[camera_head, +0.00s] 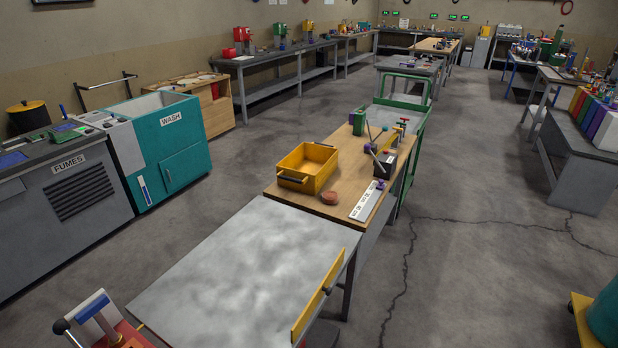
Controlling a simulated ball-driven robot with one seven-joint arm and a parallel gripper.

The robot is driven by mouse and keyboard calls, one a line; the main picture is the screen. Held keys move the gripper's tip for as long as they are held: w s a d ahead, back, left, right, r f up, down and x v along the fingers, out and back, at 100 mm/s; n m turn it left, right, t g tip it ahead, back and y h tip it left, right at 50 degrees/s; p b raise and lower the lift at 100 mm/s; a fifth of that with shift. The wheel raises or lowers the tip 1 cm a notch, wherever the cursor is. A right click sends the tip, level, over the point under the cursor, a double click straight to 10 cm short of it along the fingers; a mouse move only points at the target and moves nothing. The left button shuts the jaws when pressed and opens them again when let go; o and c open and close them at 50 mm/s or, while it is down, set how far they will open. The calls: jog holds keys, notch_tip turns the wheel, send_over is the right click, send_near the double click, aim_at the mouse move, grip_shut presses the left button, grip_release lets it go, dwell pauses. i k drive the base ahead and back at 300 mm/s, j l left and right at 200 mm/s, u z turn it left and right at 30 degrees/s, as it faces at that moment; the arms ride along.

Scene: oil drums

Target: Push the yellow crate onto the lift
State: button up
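The yellow crate (325,171) is an open-topped box with a dark handle on its near side. It sits upright on the wooden bench top (283,195), near its left edge, and looks empty. A flat grey metal platform (235,260) adjoins the near end of the bench and has a yellow rail (318,297) along its right edge. It may be the lift, but I cannot be sure. The platform's top is bare. The crate is wholly on the bench, apart from the platform. My gripper is not in view.
A brown round lump (329,198) and a white labelled strip (367,200) lie near the crate. A green vise-like tool (358,121) stands behind. The teal WASH cabinet (170,145) and grey FUMES unit (70,190) are left.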

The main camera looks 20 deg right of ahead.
aim_at(306, 169)
jog(key=i+l+u, duration=0.15)
jog(key=i+l, duration=0.2)
jog(key=i+l+u, duration=0.1)
jog(key=i+l, duration=0.25)
jog(key=i+l+u, duration=0.15)
jog(key=i+l, duration=0.3)
jog(key=i+l+u, duration=0.1)
jog(key=i+l, duration=0.3)
jog(key=i+l+u, duration=0.15)
jog(key=i+l, duration=0.15)
jog(key=l, duration=0.2)
jog(key=i+l+u, duration=0.1)
jog(key=i+l, duration=0.25)
jog(key=l, duration=0.15)
jog(key=i, duration=0.5)
